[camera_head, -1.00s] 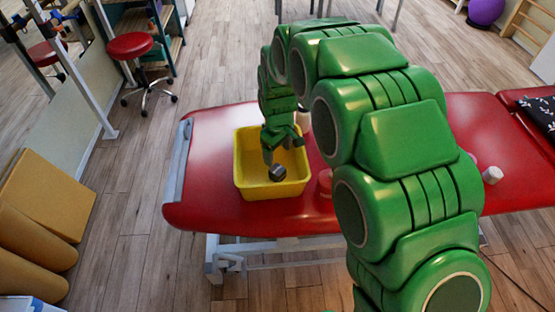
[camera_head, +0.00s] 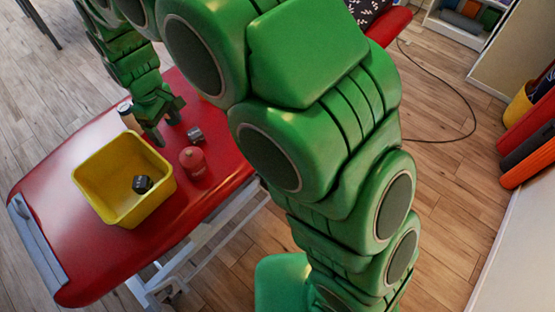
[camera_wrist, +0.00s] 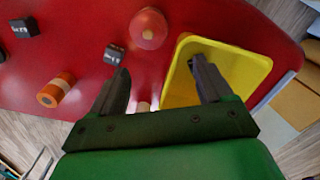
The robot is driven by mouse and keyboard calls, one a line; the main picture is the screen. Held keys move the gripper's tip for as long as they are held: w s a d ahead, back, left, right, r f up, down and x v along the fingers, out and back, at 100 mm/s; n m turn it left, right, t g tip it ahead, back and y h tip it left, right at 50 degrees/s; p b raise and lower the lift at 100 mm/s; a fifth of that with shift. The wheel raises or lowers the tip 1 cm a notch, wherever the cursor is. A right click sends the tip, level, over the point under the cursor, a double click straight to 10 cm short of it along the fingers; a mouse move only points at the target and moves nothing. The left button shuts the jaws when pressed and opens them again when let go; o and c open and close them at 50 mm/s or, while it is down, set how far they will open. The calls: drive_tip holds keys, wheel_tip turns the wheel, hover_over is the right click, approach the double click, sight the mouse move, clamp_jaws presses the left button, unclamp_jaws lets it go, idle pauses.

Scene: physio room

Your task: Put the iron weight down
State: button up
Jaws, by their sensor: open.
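A dark iron weight (camera_head: 142,184) lies on the floor of the yellow bin (camera_head: 112,212) in the head view. My gripper (camera_head: 164,130) is open and empty beside the bin, above the red couch. In the wrist view its fingers (camera_wrist: 160,70) are spread wide, and the right finger overlaps the yellow bin (camera_wrist: 240,68). The weight in the bin is not clear there. A second dark block (camera_head: 195,134) is on the couch near my gripper; it also shows in the wrist view (camera_wrist: 114,54).
A red rounded object (camera_head: 192,162) stands on the red couch (camera_head: 60,255) close to the bin. A can (camera_head: 127,114) stands behind the bin.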

drive_tip(key=s+d+r+m, duration=0.2)
drive_tip(key=d+r, duration=0.1)
drive_tip(key=d, duration=0.5)
drive_tip(key=s+d+r+m, duration=0.1)
drive_tip(key=d+r+m, duration=0.25)
drive_tip(key=d, duration=0.45)
drive_tip(key=s+d+r+m, duration=0.1)
drive_tip(key=s+d+r, duration=0.15)
drive_tip(key=d, duration=0.65)
drive_tip(key=s+d+r+m+g, duration=0.1)
drive_tip(key=s+d+r+m, duration=0.2)
drive_tip(key=s+d+m, duration=0.4)
drive_tip(key=s+d, duration=0.8)
drive_tip(key=s, duration=0.3)
drive_tip(key=shift+s+m+g, duration=0.2)
drive_tip(key=shift+m+g, duration=0.1)
drive_tip(key=shift+m, duration=0.05)
